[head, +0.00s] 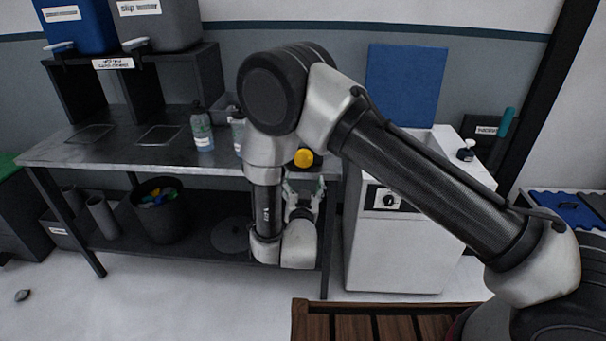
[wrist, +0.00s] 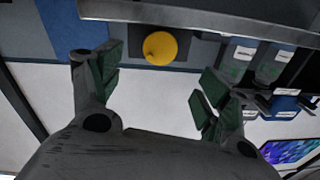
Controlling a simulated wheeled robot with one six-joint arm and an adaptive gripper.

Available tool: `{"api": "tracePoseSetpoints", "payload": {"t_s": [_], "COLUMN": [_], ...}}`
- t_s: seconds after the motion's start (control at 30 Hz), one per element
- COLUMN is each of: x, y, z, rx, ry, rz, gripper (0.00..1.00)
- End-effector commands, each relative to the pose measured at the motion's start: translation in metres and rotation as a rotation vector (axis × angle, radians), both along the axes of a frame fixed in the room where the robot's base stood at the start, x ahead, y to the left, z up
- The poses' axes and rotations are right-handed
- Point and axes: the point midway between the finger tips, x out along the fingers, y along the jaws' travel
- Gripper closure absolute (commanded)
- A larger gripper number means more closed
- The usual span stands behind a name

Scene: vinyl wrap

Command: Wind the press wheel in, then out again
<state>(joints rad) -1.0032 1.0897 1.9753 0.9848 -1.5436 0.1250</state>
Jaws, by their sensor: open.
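I cannot make out a press wheel for certain in either view. A round yellow knob (head: 303,157) sits near the right end of the metal workbench, partly hidden by my arm. In the wrist view the yellow knob (wrist: 160,47) stands on a dark square plate, beyond the fingertips and between them. My gripper (head: 304,190) is in front of the bench, just below the knob in the head view. In the wrist view my gripper (wrist: 158,85) has its green-padded fingers wide apart, with nothing between them.
The workbench (head: 85,155) carries bottles (head: 202,130) near my arm. A dark bucket (head: 160,215) stands on its lower shelf. A white cabinet (head: 390,250) with a black dial (head: 388,200) stands to the right. A slatted wooden surface (head: 385,325) is in front.

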Motion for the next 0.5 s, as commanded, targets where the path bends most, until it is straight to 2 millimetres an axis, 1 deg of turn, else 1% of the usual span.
{"api": "tracePoseSetpoints", "payload": {"t_s": [0.1, 0.2, 0.43, 0.5], "x": [-0.0098, -0.0124, -0.0119, -0.0058], "y": [0.0002, -0.0004, -0.0004, 0.0011], "z": [-0.0001, -0.0001, -0.0001, 0.0005], "rx": [0.000, 0.000, -0.001, -0.028], "ry": [0.000, 0.000, 0.000, -0.001], "rz": [0.001, 0.000, -0.001, -0.014], "gripper": [0.23, 0.23, 0.23, 0.23]}}
